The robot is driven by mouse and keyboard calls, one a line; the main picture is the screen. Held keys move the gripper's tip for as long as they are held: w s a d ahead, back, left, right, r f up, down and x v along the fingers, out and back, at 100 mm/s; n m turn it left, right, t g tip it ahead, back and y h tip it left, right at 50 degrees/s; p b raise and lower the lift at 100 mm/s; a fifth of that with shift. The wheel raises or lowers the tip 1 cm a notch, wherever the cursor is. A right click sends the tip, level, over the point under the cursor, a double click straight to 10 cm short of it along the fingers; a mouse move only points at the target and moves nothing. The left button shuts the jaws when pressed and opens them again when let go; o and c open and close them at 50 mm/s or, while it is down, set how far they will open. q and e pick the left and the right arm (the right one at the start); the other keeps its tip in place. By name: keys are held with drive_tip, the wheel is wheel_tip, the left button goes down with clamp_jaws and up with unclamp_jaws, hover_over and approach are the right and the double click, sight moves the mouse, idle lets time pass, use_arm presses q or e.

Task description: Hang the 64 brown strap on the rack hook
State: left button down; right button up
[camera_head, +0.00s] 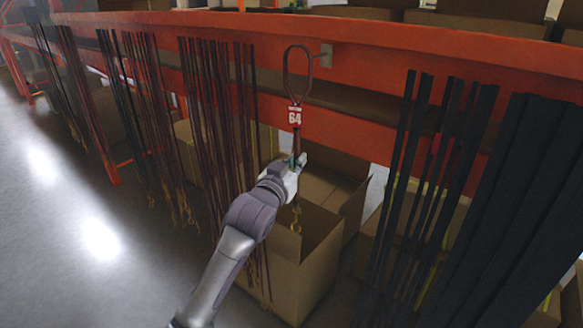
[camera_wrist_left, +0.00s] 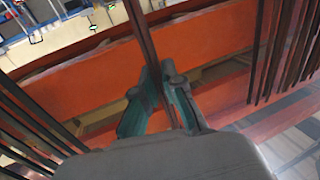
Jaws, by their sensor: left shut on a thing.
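The brown strap stands upright in the head view, with an open loop (camera_head: 286,76) at its top and a red and white 64 tag (camera_head: 295,116) below the loop. My left gripper (camera_head: 297,161) is shut on the strap below the tag. In the left wrist view, the strap (camera_wrist_left: 143,38) runs up from between the fingertips (camera_wrist_left: 161,78). A small grey rack hook plate (camera_head: 326,55) is on the orange beam, just right of the loop. I cannot tell whether the loop touches the hook. My right gripper is not in view.
Dark red-brown straps (camera_head: 215,110) hang left of my gripper, and wide black straps (camera_head: 520,180) hang at the right. Open cardboard boxes (camera_head: 285,275) stand below. The orange rack beam (camera_head: 400,70) runs behind the loop. Open floor (camera_head: 80,250) is at the left.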

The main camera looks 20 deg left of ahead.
use_arm(q)
drive_tip(key=w+d+f+b, duration=0.2)
drive_tip(key=w+b, duration=0.1)
drive_tip(key=w, duration=0.3)
drive_tip(key=shift+d+b, duration=0.15)
drive_tip(key=shift+b, duration=0.25)
idle(0.4)
idle(0.4)
drive_tip(key=c, duration=1.2)
unclamp_jaws()
